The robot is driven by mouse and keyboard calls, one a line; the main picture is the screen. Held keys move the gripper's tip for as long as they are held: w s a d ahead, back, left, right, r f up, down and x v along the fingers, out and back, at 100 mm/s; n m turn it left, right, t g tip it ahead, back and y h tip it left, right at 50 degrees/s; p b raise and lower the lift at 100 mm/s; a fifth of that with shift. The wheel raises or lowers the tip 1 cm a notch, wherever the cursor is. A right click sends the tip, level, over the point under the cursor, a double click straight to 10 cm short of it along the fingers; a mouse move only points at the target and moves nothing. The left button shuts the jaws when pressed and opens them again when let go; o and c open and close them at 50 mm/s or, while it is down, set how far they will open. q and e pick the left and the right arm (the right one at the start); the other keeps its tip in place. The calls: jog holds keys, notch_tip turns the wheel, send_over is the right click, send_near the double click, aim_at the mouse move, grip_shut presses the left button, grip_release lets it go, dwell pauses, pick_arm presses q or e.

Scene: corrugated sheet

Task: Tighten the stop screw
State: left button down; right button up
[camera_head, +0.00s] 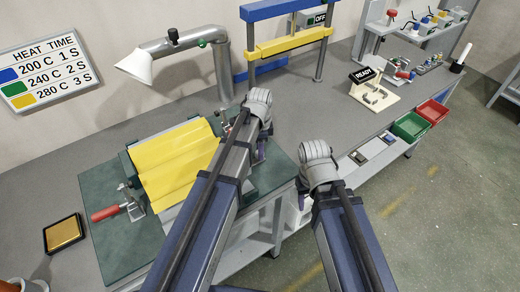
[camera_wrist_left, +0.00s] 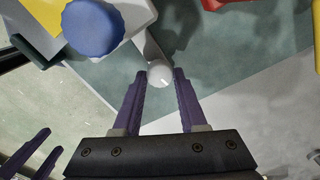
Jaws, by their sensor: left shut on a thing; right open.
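In the left wrist view, my left gripper (camera_wrist_left: 160,82) has its purple fingers shut on a pale round knob (camera_wrist_left: 160,73) at the end of a thin grey rod. A large blue round knob (camera_wrist_left: 92,27) sits on a light block up and left of the fingers, apart from them. I cannot tell which part is the stop screw. In the head view my left arm hides most of that spot; a bit of purple finger (camera_head: 261,150) shows at the fixture's right side. My right gripper (camera_head: 302,200) is open and empty, right of the fixture; its fingers show in the wrist view (camera_wrist_left: 33,150).
A yellow corrugated sheet (camera_head: 172,168) lies on the green fixture base (camera_head: 128,240). A red-handled clamp (camera_head: 112,210) sits at its left. Red (camera_head: 433,110) and green (camera_head: 410,127) bins hang at right.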

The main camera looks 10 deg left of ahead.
pick_arm(q)
jog(key=shift+m, duration=0.8)
jog(key=shift+c, duration=2.2)
grip_release()
notch_tip(320, 180, up, 8)
jog(key=p, duration=0.8)
jog(key=shift+f, duration=0.1)
